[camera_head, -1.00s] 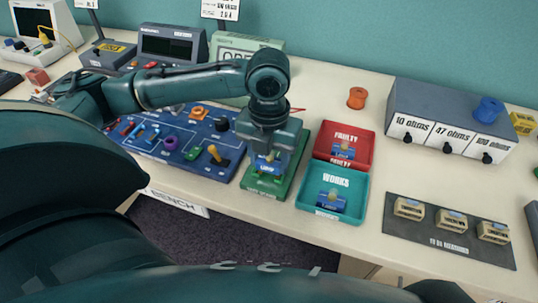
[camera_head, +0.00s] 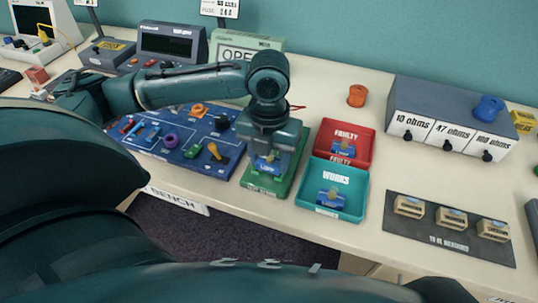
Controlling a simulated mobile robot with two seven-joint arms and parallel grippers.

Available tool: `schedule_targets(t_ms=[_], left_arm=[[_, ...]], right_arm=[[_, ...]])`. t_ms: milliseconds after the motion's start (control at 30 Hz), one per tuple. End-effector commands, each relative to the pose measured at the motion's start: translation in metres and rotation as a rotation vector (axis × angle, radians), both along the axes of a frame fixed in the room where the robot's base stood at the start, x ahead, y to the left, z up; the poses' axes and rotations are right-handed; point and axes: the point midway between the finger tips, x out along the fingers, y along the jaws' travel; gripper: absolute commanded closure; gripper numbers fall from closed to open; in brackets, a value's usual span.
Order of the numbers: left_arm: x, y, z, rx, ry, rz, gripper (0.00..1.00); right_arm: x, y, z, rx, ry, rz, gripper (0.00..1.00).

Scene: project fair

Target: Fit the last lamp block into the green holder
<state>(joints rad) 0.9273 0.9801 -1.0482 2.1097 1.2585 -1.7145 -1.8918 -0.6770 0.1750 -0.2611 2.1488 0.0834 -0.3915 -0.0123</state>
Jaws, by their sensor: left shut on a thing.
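My left gripper (camera_head: 268,152) points down over the green holder (camera_head: 285,178) and is shut on a blue lamp block (camera_head: 266,165). The block is at the near part of the holder. The gripper hides much of the holder, and I cannot tell whether the block is fully seated. One blue lamp block (camera_head: 343,147) lies in the red FAULTY tray (camera_head: 367,151). Another lamp block (camera_head: 333,197) lies in the teal WORKS tray (camera_head: 358,210). My right gripper is not in view.
A blue circuit board (camera_head: 175,149) with several coloured parts lies left of the holder. A grey resistor box (camera_head: 450,107) stands at the back right. A dark mat (camera_head: 430,240) with several tan blocks lies at the front right. An orange spool (camera_head: 356,96) stands behind the trays.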

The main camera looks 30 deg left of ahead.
Motion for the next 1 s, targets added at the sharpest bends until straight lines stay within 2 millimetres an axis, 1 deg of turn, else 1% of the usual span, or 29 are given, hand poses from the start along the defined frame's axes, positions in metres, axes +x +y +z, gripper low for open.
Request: schedule_targets(t_ms=[267, 300, 567, 600, 733, 767, 1000], left_arm=[[-0.0001, -0.0001, -0.0036, 0.000, 0.001, 0.000, 0.74], [-0.0001, -0.0001, -0.0034, 0.000, 0.001, 0.000, 0.49], [-0.0001, 0.0000, -0.0034, 0.000, 0.001, 0.000, 0.28], [-0.0001, 0.0000, -0.0033, 0.000, 0.001, 0.000, 0.26], [-0.0001, 0.0000, -0.0033, 0.000, 0.001, 0.000, 0.26], [-0.0001, 0.0000, -0.0034, 0.000, 0.001, 0.000, 0.25], [-0.0001, 0.0001, -0.0033, 0.000, 0.001, 0.000, 0.05]], right_arm=[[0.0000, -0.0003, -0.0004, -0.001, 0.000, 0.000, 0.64], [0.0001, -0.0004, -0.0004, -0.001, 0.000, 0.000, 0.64], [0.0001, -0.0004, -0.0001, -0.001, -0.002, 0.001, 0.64], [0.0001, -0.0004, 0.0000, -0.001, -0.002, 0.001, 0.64], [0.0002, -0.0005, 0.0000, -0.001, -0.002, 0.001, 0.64], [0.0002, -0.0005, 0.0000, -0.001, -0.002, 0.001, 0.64], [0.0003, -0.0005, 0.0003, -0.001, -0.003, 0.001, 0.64]])
